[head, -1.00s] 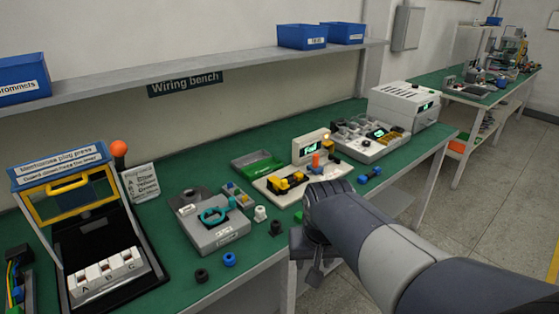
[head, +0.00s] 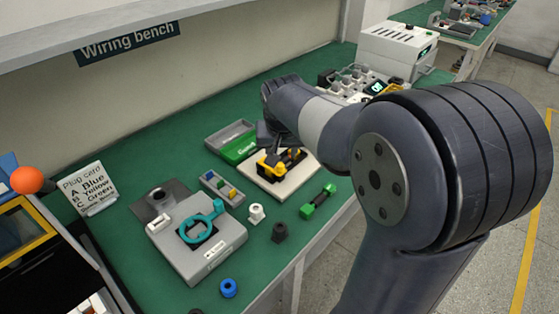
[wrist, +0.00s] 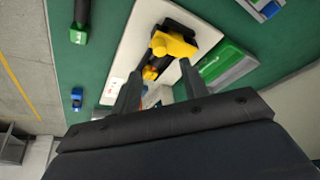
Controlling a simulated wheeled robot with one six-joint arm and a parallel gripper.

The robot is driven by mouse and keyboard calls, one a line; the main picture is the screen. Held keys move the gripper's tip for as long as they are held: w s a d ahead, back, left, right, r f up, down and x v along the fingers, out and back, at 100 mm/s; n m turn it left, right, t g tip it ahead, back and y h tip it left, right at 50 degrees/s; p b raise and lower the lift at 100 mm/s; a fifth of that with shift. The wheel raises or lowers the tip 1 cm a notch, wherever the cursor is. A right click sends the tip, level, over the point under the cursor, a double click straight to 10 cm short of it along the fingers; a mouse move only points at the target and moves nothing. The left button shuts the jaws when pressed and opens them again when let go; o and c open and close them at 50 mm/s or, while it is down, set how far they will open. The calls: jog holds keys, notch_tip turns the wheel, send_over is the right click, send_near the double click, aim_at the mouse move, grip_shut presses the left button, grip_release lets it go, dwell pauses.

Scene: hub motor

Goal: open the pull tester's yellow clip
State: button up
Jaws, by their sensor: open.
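The pull tester is a white base plate (head: 258,180) on the green bench, with a yellow clip (head: 270,164) and black parts on top. Its display is hidden behind my arm in the head view. In the wrist view the yellow clip (wrist: 176,44) lies just beyond the fingertips, roughly in line with the gap between them. A smaller yellow part (wrist: 150,73) shows nearer, in the gap. My gripper (wrist: 160,82) is open and empty over the white plate. I cannot tell whether it touches anything, or whether the clip is open.
A green-ended black connector (head: 318,201) lies in front. A grey fixture with a teal clamp (head: 202,232) and small loose parts are to the left. A white machine (head: 397,50) stands behind.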

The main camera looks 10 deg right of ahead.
aim_at(280, 165)
jog(key=x, duration=0.7)
jog(key=shift+w+f, duration=0.1)
jog(key=shift+f, duration=0.15)
jog(key=shift+c, duration=0.3)
grip_shut()
